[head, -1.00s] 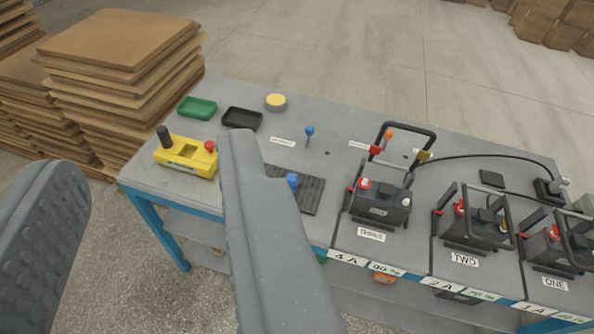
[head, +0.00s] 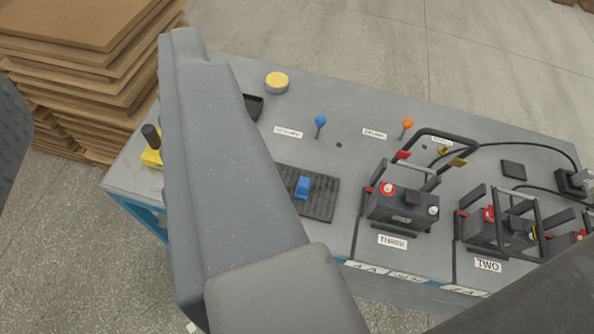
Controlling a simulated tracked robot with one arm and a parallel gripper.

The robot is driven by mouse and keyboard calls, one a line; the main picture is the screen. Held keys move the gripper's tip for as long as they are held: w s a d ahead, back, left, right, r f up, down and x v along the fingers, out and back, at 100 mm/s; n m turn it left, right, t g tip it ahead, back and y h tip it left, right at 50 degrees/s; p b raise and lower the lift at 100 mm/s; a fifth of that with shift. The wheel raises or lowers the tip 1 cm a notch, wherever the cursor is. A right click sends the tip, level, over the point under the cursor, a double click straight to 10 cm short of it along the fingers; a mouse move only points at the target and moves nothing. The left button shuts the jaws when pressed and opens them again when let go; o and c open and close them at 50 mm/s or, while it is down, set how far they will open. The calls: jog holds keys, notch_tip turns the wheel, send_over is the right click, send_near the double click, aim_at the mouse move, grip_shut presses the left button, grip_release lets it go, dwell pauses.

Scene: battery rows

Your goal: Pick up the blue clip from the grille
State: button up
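The blue clip (head: 302,187) sits upright on the dark ribbed grille (head: 325,192), which lies on the grey bench top. My gripper (head: 98,68) is open, with a wide gap between its two grey fingers and nothing between them. One finger crosses the left half of the head view, left of the clip, and covers the grille's left end. The other finger shows only in part at the left edge. The clip is clear of both fingers in the picture.
Battery THREE (head: 402,208) and battery TWO (head: 497,233) stand right of the grille, with cables behind. Blue (head: 320,121) and orange (head: 407,124) knobbed levers stand behind it. A yellow button (head: 277,82) and a partly hidden yellow box (head: 151,158) are farther left. Boards (head: 85,60) are stacked beyond.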

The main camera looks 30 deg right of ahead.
jog(key=shift+w, duration=0.3)
jog(key=o, duration=0.4)
jog(key=shift+c, duration=0.2)
jog(key=w+a+f+m+g, duration=0.1)
jog(key=w+a+f, duration=0.2)
jog(key=w+f, duration=0.85)
jog(key=m+g+h+b, duration=0.1)
jog(key=m+g+h, duration=0.2)
jog(key=m+h, duration=0.35)
send_near(303, 191)
jog(key=w+f, duration=0.1)
jog(key=w+f+h+b, duration=0.1)
jog(key=shift+w+d+f+n, duration=0.2)
jog(key=shift+w+d+n, duration=0.05)
jog(key=shift+d+n, duration=0.1)
jog(key=shift+r+b+x, duration=0.2)
jog(key=shift+b+x, duration=0.15)
jog(key=shift+x, duration=1.2)
jog(key=shift+r+b+x, duration=0.2)
jog(key=shift+b+x, duration=0.15)
jog(key=shift+x, duration=1.2)
